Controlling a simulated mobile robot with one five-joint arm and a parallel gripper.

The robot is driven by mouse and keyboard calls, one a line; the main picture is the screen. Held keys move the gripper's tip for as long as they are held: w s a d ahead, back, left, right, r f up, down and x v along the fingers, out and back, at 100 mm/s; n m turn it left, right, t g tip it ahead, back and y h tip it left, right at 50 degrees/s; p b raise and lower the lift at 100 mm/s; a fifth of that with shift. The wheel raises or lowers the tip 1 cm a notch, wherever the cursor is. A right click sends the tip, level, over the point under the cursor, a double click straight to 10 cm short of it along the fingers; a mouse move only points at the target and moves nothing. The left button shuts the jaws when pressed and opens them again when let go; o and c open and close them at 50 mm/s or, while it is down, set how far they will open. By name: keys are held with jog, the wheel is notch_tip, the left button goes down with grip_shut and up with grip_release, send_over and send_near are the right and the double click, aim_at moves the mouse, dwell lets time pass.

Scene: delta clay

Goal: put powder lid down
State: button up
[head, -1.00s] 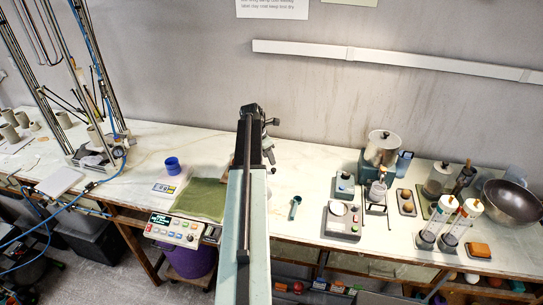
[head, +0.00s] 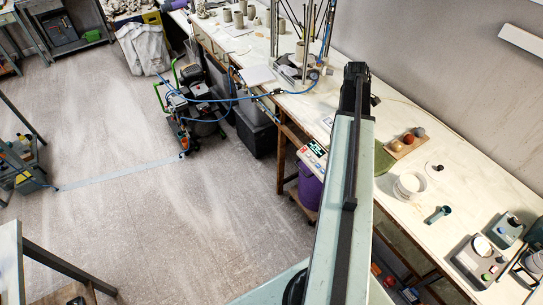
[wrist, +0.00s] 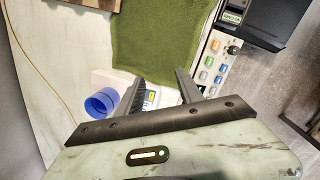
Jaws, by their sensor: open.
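In the head view, a small pale disc with a dark knob (head: 436,167), which looks like the powder lid, lies flat on the bench. An open white tub (head: 410,185) with pale contents stands just in front of it. My gripper (wrist: 162,85) is open in the wrist view, with nothing between its fingers. It hangs over the bench near the green mat (wrist: 165,40). Neither the lid nor the tub can be made out in the wrist view. In the head view my arm hides the fingers.
A blue cup (wrist: 101,102) and a labelled card lie close by my fingers. A button panel (wrist: 209,62) is at the right. A wooden tray with several balls (head: 407,142) stands behind the tub; a teal scoop (head: 437,215) lies in front. The floor at left is largely clear.

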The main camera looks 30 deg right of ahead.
jog(key=w+a+m, duration=0.1)
jog(key=w+a, duration=0.3)
jog(key=a, duration=0.6)
jog(key=w+a+m, duration=0.1)
jog(key=w+a, duration=0.3)
jog(key=a, duration=0.6)
jog(key=s+a+m+y, duration=0.15)
jog(key=a+m, duration=0.25)
jog(key=a, duration=2.6)
notch_tip(320, 180, down, 7)
jog(key=b, duration=0.6)
jog(key=shift+d+t+y+b, duration=0.2)
jog(key=shift+t+y+b, duration=0.1)
jog(key=shift+y+b, duration=0.1)
jog(key=shift+w+f, duration=0.1)
jog(key=shift+c, duration=0.8)
